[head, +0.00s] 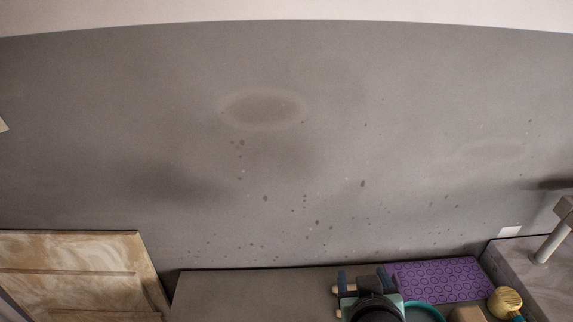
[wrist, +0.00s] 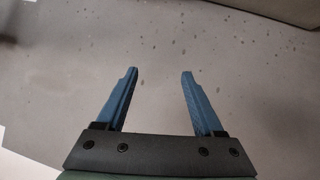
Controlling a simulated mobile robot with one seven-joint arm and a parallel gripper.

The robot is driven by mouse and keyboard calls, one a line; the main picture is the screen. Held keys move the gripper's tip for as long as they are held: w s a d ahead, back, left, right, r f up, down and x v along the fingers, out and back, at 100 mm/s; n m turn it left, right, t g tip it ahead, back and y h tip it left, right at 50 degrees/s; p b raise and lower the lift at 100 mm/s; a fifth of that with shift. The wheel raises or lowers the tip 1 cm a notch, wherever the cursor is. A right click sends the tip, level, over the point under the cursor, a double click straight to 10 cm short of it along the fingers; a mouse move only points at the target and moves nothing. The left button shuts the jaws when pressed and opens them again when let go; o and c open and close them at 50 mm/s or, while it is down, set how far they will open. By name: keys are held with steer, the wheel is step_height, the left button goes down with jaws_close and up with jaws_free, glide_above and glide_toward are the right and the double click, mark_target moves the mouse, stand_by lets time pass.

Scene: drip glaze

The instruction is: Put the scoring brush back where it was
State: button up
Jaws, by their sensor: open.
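My gripper (head: 362,276) is at the bottom of the head view, above the grey counter and left of the purple patterned mat. In the wrist view my gripper (wrist: 158,72) has its two blue fingers wide apart, with nothing between them. I cannot make out the scoring brush for certain. A round golden-yellow head with a teal part (head: 505,300) lies at the mat's lower right corner and is cut off by the picture edge; I cannot tell whether it is the brush. A small pale piece shows beside my gripper's left finger, unclear what it is.
The purple mat (head: 440,278) lies on the counter (head: 250,293). A teal rim (head: 432,307) and a tan block (head: 467,314) are partly hidden at the bottom. A tap (head: 553,240) stands at right, a wooden panel (head: 80,268) at left. The speckled grey floor (head: 300,150) is open.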

steer(key=w+a+r+t, duration=0.2)
steer(key=a+r+t, duration=0.15)
steer(key=r, duration=1.05)
steer(key=w+a+r+t, duration=0.1)
steer(key=a+r+t, duration=0.3)
steer(key=r, duration=0.9)
steer(key=s+a+r+t, duration=0.2)
steer(key=s+r+t, duration=0.1)
steer(key=r, duration=0.4)
steer(key=s+a+r+t+y, duration=0.1)
steer(key=s+a+r+t, duration=0.1)
steer(key=s+r, duration=0.3)
steer(key=s+a+r+t+y, duration=0.1)
steer(key=s+r+t, duration=0.3)
steer(key=r, duration=0.5)
steer(key=shift+a, duration=0.4)
